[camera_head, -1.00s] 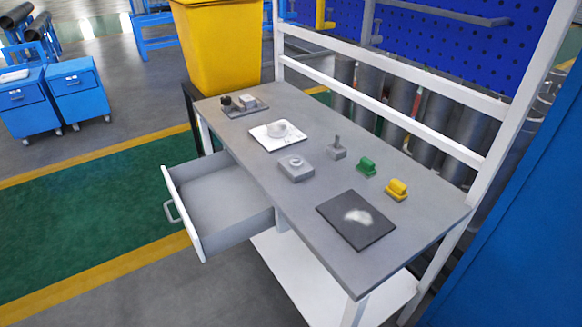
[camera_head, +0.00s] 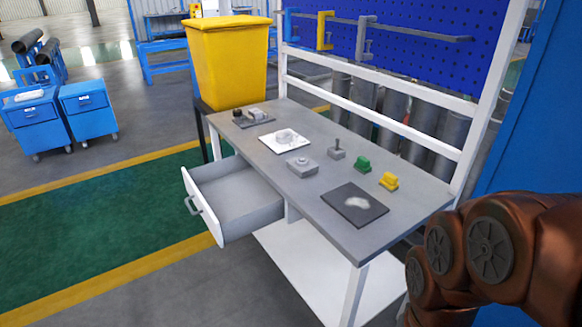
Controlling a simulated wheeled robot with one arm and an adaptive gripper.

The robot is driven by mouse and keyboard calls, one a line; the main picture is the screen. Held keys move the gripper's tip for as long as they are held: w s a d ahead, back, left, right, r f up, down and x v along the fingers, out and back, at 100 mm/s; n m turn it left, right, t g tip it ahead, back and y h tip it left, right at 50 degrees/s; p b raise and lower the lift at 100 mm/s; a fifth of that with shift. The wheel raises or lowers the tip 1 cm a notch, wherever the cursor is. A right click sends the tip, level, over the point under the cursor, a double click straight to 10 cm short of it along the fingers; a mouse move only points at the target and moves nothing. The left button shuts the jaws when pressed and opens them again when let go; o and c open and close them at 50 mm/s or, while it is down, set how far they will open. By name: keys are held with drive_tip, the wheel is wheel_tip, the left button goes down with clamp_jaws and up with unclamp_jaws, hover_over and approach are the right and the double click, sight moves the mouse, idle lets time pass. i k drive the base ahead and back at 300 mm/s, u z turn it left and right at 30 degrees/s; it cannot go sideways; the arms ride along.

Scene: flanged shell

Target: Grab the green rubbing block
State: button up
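The green rubbing block (camera_head: 363,164) sits on the grey workbench top (camera_head: 325,200), toward its back right part. A yellow block (camera_head: 389,181) of similar shape sits just to its right, apart from it. A small grey piece with an upright stem (camera_head: 337,150) stands to its left. My arm shows at the lower right, in front of the bench's right end. My gripper is not in view.
A black mat with a pale patch (camera_head: 355,203) lies near the front right. A grey square block (camera_head: 302,167), a white plate with a round part (camera_head: 285,140) and a dark tray (camera_head: 252,118) lie leftward. An open drawer (camera_head: 232,200) juts from the front. White uprights stand behind.

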sight(362, 165)
drive_tip(key=u, duration=1.05)
drive_tip(key=i, duration=1)
drive_tip(key=z, duration=0.05)
